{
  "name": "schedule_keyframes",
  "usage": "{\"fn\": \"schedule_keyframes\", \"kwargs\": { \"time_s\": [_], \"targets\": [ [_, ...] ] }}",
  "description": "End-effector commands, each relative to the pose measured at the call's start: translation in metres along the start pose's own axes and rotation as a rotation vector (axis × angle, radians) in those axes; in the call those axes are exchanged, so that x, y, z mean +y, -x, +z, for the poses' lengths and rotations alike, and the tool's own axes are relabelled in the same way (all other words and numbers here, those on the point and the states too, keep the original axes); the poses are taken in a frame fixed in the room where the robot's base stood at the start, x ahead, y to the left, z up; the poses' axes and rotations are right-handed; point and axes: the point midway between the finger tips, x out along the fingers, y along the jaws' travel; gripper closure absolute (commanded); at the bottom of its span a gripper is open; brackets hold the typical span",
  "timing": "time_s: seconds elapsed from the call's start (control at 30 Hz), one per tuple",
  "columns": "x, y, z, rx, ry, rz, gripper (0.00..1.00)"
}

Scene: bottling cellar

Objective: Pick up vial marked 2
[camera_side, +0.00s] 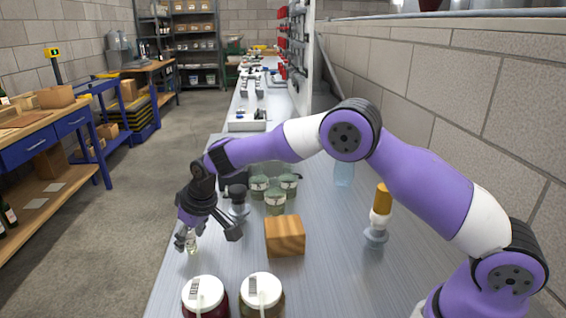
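A small clear vial (193,244) with pale yellowish contents stands near the left edge of the metal bench. No number can be read on it at this size. My gripper (207,236) points down just above and beside the vial, with its dark fingers spread apart. The left finger is close to the vial and overlaps its top in the picture. I cannot tell whether they touch. The other finger is out to the right, clear of it.
A wooden block (285,236) stands right of my gripper. Several green-tinted jars (275,203) stand behind it. Two white-lidded jars (262,292) (204,296) are in front. A yellow-topped bottle (382,203) stands right. The bench (330,285) is bare at front right.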

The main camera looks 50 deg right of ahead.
Motion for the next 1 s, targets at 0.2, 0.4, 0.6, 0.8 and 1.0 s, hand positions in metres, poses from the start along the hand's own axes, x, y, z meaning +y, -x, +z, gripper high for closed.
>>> {"fn": "schedule_keyframes", "kwargs": {
  "time_s": [0.2, 0.4, 0.6, 0.8, 1.0],
  "targets": [
    [0.0, 0.0, 0.001, -0.001, 0.0, 0.0, 1.0],
    [0.0, 0.0, 0.001, -0.003, 0.0, 0.0, 1.0],
    [0.0, 0.009, -0.004, 0.0, 0.0, 0.0, 1.0],
    [0.0, 0.038, -0.016, 0.003, 0.0, 0.0, 1.0],
    [-0.038, 0.071, -0.005, 0.003, 0.006, -0.003, 1.0]
  ]
}}
